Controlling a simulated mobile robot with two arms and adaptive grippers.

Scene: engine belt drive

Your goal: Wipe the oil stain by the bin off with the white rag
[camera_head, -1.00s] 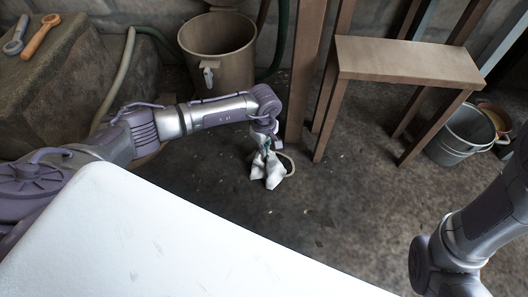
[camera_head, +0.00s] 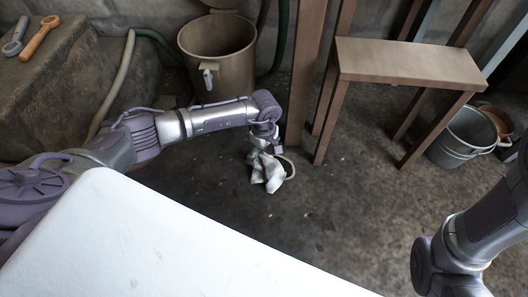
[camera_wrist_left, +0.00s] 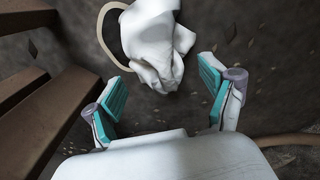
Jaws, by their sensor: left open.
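The crumpled white rag (camera_head: 268,176) is low over the dark floor, just below my left gripper (camera_head: 264,142), and seems to lie on the floor. The brown bin (camera_head: 225,62) stands behind my left arm against the wall. I cannot pick out the oil stain clearly; the floor is dark and mottled, and the rag and arm cover part of it. My right gripper is out of view.
A cream ring (camera_head: 290,165) lies beside the rag. A wooden stool (camera_head: 410,62) and post (camera_head: 303,80) stand close to the right of my left gripper. A grey bucket (camera_head: 462,138) is at the far right. A white surface (camera_head: 150,250) fills the front. Open floor (camera_head: 350,210) lies right of the rag.

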